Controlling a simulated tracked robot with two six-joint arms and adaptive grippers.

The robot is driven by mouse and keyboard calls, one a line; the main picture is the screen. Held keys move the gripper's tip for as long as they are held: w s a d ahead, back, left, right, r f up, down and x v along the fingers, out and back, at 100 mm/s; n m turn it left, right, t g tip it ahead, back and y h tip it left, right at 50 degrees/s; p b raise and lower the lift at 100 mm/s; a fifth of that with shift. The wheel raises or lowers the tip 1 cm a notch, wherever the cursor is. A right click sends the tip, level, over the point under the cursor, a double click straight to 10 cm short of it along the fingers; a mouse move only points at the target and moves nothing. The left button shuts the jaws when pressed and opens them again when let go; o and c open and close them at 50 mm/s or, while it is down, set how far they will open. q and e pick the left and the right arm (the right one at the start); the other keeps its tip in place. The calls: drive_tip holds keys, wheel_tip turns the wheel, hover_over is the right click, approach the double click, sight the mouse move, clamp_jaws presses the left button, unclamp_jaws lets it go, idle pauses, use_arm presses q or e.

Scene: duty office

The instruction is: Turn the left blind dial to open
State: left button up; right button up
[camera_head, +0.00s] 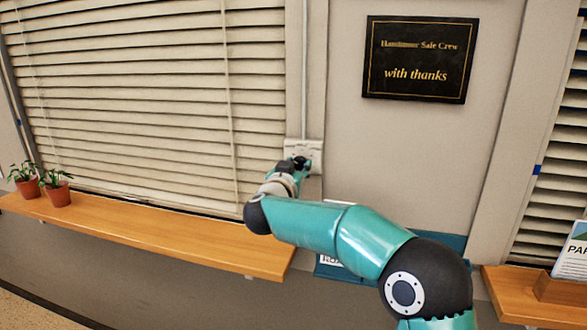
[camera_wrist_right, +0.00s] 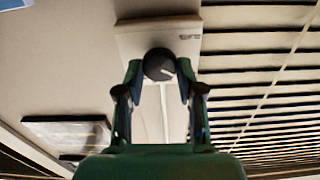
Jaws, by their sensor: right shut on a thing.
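The blind dial is a dark round knob (camera_wrist_right: 159,65) with a pale mark, on a white plate (camera_wrist_right: 130,38) in the right wrist view. In the head view the plate (camera_head: 316,148) is on the wall just right of the left window blind (camera_head: 140,90). My right gripper (camera_wrist_right: 159,70) is shut on the knob, one finger on each side. In the head view the right gripper (camera_head: 299,164) is at the plate and hides most of the knob. The blind's slats look tilted, with dark gaps between them. My left gripper is not in view.
A wooden sill (camera_head: 180,235) runs below the left blind, with two potted plants (camera_head: 58,190) at its left end. A black plaque (camera_head: 419,59) hangs right of the plate. A second blind (camera_head: 560,170) and sill (camera_head: 535,300) are at the right.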

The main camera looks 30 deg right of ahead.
drive_tip(key=shift+d+r+m+b, duration=0.2)
drive_tip(key=shift+m+b, duration=0.2)
drive_tip(key=shift+m, duration=0.7)
drive_tip(key=m+b, duration=0.1)
drive_tip(key=m, duration=0.2)
drive_tip(key=shift+s+m, duration=0.1)
drive_tip(key=shift+m, duration=0.2)
drive_tip(key=m+b, duration=0.3)
drive_tip(key=m, duration=0.3)
drive_tip(key=shift+d+f+b, duration=0.1)
drive_tip(key=shift+b, duration=0.25)
drive_tip(key=m+b, duration=0.3)
drive_tip(key=m, duration=0.3)
drive_tip(key=shift+s+f+m, duration=0.1)
drive_tip(key=shift+f+m, duration=0.05)
drive_tip(key=shift+m, duration=0.25)
drive_tip(key=m+b, duration=0.3)
drive_tip(key=m, duration=0.2)
